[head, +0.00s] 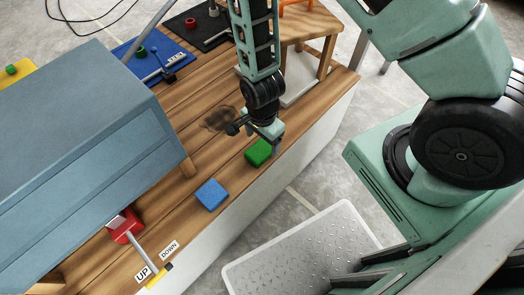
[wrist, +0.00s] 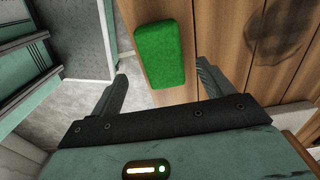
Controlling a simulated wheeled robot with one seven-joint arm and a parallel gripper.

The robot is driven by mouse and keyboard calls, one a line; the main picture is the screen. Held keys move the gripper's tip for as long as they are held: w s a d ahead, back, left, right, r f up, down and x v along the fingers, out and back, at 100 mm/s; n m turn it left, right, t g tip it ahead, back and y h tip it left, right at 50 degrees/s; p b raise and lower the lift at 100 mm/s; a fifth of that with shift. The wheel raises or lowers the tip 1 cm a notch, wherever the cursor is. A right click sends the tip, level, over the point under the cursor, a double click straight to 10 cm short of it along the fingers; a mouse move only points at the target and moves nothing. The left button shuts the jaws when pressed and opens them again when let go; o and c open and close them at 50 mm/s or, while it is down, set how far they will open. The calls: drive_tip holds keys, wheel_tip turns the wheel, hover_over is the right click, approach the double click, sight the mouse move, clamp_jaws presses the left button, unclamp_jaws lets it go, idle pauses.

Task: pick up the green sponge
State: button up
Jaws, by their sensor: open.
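The green sponge (head: 259,152) lies on the wooden table top (head: 183,235), close to its front edge. My gripper (head: 256,133) is above and just behind the sponge in the head view, pointing down. In the wrist view the green sponge (wrist: 160,54) sits ahead of and partly between the two open fingers of my gripper (wrist: 162,82). The fingers do not appear to touch it. The gap between the fingers is wider than the sponge.
A blue sponge (head: 212,194) lies left of the green one. A dark wet patch (head: 219,118) marks the wood behind. A big blue-grey box (head: 85,140) fills the left. A red-based lever (head: 126,228) stands near the front. A small wooden stool (head: 310,30) stands behind.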

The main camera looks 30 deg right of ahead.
sight(262, 148)
drive_tip(key=shift+w+f+b, duration=0.2)
drive_tip(key=shift+f+b, duration=0.45)
drive_tip(key=shift+f, duration=2.1)
drive_tip(key=c, duration=1.1)
wheel_tip(262, 148, up, 10)
drive_tip(key=shift+r+p, duration=0.1)
drive_tip(key=shift+p, duration=1.05)
drive_tip(key=shift+o, duration=0.7)
drive_tip(key=shift+w, duration=0.1)
